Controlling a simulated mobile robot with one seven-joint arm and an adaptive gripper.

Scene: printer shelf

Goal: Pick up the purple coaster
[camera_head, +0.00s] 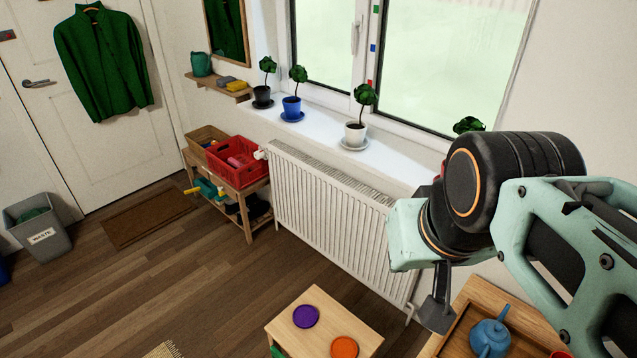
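The purple coaster (306,316) is a flat round disc. It lies on the small light-wood table (300,300) at the bottom middle of the head view. My gripper (437,312) hangs from my arm to the right of this table, apart from the coaster. Only part of a dark finger shows, so I cannot tell how far it is open. Nothing held shows.
An orange coaster (344,347) lies right of the purple one. A wooden tray (462,330) with a blue teapot (489,338) is at lower right, close to my gripper. A white radiator (335,220) stands behind the table. The floor (180,290) to the left is mostly clear.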

